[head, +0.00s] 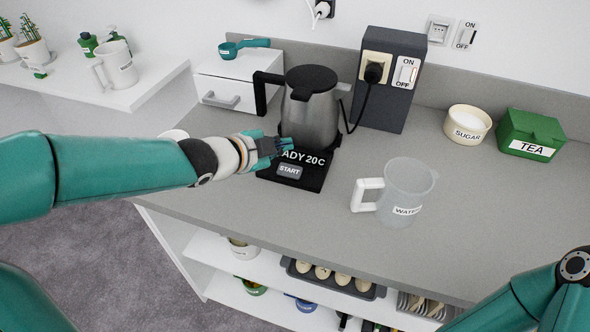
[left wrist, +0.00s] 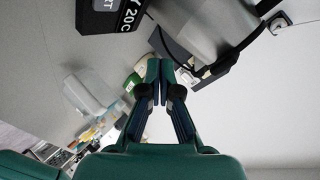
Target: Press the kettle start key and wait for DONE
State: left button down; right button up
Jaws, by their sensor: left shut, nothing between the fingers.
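The grey kettle (head: 312,108) with a black lid and handle stands on its black base (head: 312,182) on the counter. The base display is partly covered by my left gripper; "ADY 20C" is readable. The grey START key (head: 289,171) shows on the front of the base. My left gripper (head: 286,146) is shut and empty, above the left part of the display, behind the START key in the head view. In the left wrist view the shut fingertips (left wrist: 158,65) point past the kettle (left wrist: 205,25), with the base (left wrist: 112,14) at the top. My right gripper is not in view.
A clear WATER jug (head: 405,190) stands right of the base. A dark socket box (head: 393,80) with an ON switch holds the kettle's plug. A SUGAR pot (head: 467,124) and green TEA box (head: 530,134) stand at right. A white drawer box (head: 232,82) is behind left.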

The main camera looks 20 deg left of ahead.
aim_at(295, 165)
pick_arm(q)
jog(key=f+b, duration=0.2)
jog(key=w+f+b, duration=0.1)
jog(key=f+b, duration=0.1)
jog(key=f, duration=0.1)
jog(key=w+f+b, duration=0.1)
jog(key=f+b, duration=0.1)
jog(key=shift+f, duration=0.35)
jog(key=shift+w+f+b, duration=0.2)
jog(key=shift+f+b, duration=0.1)
jog(key=shift+b, duration=0.1)
jog(key=shift+f, duration=0.15)
dwell(0.8)
jog(key=shift+w+f+b, duration=0.1)
jog(key=shift+f+b, duration=0.15)
jog(key=shift+b, duration=0.15)
jog(key=shift+w+f+b, duration=0.15)
jog(key=shift+f+b, duration=0.25)
dwell(0.6)
jog(key=shift+r, duration=0.1)
jog(key=shift+s+r+p, duration=0.3)
jog(key=shift+r+p, duration=0.3)
jog(key=shift+r, duration=0.15)
